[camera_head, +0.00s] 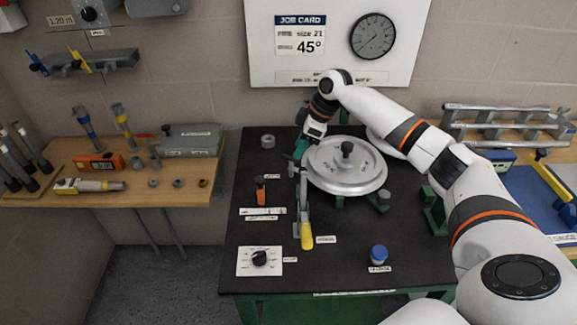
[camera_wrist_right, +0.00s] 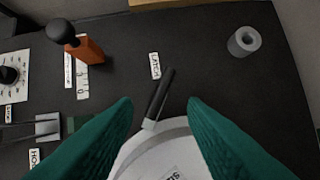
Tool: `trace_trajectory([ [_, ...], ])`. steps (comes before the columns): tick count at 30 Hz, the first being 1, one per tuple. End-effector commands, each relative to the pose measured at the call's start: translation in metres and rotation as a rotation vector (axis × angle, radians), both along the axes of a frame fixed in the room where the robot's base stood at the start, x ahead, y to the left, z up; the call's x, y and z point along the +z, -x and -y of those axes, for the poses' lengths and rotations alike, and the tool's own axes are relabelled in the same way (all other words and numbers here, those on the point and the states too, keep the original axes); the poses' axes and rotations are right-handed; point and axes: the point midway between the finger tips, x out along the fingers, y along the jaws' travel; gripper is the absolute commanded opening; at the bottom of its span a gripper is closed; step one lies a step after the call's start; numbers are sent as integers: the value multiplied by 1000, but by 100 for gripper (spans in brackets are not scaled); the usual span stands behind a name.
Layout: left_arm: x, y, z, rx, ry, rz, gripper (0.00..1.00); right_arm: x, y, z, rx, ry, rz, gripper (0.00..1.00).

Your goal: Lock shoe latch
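The latch (camera_wrist_right: 160,95) is a small dark lever with a pale base. In the right wrist view it stands at the rim of the round silver disc (camera_wrist_right: 165,155), beside a label reading LATCH (camera_wrist_right: 155,66). My right gripper (camera_wrist_right: 160,107) has its teal fingers apart, one on each side of the latch, with clear gaps to it. In the head view my right gripper (camera_head: 301,150) is at the left back edge of the disc (camera_head: 345,178) and the latch cannot be made out there. My left gripper is not in view.
A yellow-handled lever (camera_head: 306,235) stands in front of the disc. Left of it are an orange block (camera_head: 261,190) with a black knob and a dial plate (camera_head: 259,260).

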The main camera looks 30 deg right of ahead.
Motion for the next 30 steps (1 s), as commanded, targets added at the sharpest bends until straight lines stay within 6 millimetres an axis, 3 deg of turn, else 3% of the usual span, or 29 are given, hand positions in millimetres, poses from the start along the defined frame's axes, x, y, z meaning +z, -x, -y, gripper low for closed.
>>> trace_trajectory([
  [6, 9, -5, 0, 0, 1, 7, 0, -41, -11, -14, 1, -2, -4, 38],
  [12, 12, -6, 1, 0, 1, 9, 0, -69, -19, -22, -1, -2, -1, 38],
  [18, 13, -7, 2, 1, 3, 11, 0, -80, -22, -26, 0, 0, 1, 38],
  [26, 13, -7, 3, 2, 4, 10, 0, -81, -22, -26, 0, 0, 1, 38],
  [30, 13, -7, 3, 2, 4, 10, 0, -81, -22, -26, 0, -1, 1, 16],
])
